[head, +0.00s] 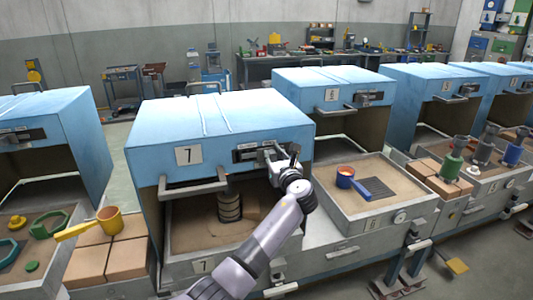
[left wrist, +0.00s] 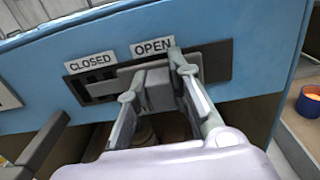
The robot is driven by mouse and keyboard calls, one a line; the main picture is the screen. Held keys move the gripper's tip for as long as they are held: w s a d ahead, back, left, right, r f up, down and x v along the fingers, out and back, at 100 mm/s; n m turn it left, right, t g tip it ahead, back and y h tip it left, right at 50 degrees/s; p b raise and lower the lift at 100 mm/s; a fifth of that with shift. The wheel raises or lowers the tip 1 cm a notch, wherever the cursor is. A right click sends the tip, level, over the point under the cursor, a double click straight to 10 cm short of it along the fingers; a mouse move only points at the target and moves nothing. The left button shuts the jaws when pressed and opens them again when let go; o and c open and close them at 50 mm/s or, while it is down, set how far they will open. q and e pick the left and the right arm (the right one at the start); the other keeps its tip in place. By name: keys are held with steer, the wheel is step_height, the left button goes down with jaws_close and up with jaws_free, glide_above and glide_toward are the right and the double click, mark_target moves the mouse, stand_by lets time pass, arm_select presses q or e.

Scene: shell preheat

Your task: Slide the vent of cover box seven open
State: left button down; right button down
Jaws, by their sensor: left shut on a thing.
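Cover box seven (head: 215,125) is the blue box in the middle of the head view, with a "7" plate (head: 189,155) on its front. Its vent (head: 247,153) is a dark slot at the front's upper right, also seen in the left wrist view (left wrist: 98,89). A "CLOSED" label (left wrist: 90,62) is above the slot's left part and an "OPEN" label (left wrist: 152,46) above its right part. The grey slider tab (left wrist: 157,92) stands under the "OPEN" label. Dark gaps show at the slot's left. My left gripper (head: 283,163) is shut on the tab. My right gripper is out of view.
A bar handle (head: 194,188) sticks out from the box front, left of the vent. Below, the open box holds a dark ringed stack (head: 230,206) on sand. To the right, a sand tray (head: 345,212) holds a blue cup (head: 345,177). More blue boxes stand at both sides.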

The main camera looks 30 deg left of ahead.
arm_select(q)
steer(key=shift+w+d, duration=0.1)
steer(key=shift+d, duration=0.15)
steer(key=shift+a, duration=0.15)
steer(key=c, duration=1.9)
jaws_free()
steer(key=shift+o, duration=0.7)
steer(key=o, duration=0.3)
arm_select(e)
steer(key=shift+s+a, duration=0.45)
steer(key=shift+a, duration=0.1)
